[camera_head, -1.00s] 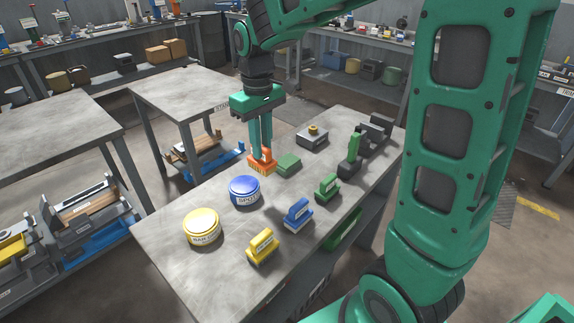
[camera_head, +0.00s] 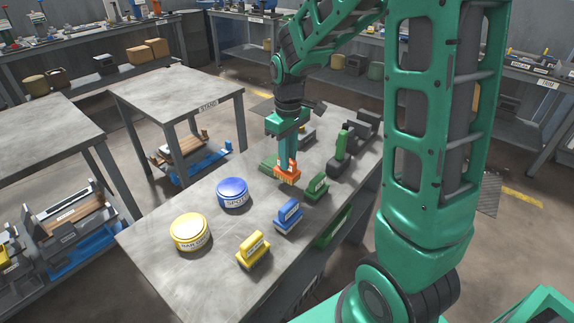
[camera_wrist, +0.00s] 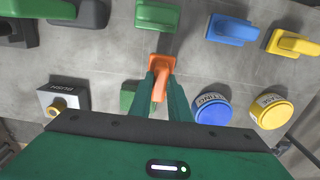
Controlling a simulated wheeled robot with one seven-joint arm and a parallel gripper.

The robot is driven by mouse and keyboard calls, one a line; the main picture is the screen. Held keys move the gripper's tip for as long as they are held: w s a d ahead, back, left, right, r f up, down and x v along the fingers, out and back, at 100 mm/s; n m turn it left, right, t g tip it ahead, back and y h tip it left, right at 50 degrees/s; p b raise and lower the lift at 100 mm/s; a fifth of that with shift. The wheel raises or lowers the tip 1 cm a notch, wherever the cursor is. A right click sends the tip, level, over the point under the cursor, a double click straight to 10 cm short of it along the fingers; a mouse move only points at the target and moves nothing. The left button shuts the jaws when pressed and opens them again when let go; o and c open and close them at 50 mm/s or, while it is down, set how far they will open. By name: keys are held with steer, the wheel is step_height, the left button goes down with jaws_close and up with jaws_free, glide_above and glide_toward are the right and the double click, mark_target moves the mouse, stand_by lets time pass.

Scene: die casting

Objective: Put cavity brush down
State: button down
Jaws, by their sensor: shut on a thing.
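An orange brush (camera_head: 289,175), which I take to be the cavity brush, is held between the fingers of my gripper (camera_head: 287,165). My gripper points down over the grey bench (camera_head: 160,275), shut on the brush's handle. In the wrist view the orange brush (camera_wrist: 160,71) shows between my green fingers (camera_wrist: 161,92). I cannot tell whether its bristles touch the bench. A green brush (camera_head: 317,188) stands just to its right, and a blue brush (camera_head: 288,215) and a yellow brush (camera_head: 253,250) stand nearer the front in the same row.
A blue tin (camera_head: 234,194) and a yellow tin (camera_head: 190,232) stand on the bench's left side. A green block (camera_head: 269,163) lies behind my gripper. A taller green-handled tool (camera_head: 341,150) stands at the back right. Bare bench lies between the tins and brushes.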

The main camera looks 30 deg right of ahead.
steer(key=shift+f, duration=1.4)
steer(key=shift+f, duration=0.1)
steer(key=c, duration=1.7)
jaws_free()
steer(key=shift+o, duration=0.2)
step_height(320, 180, up, 12)
steer(key=shift+r, duration=0.15)
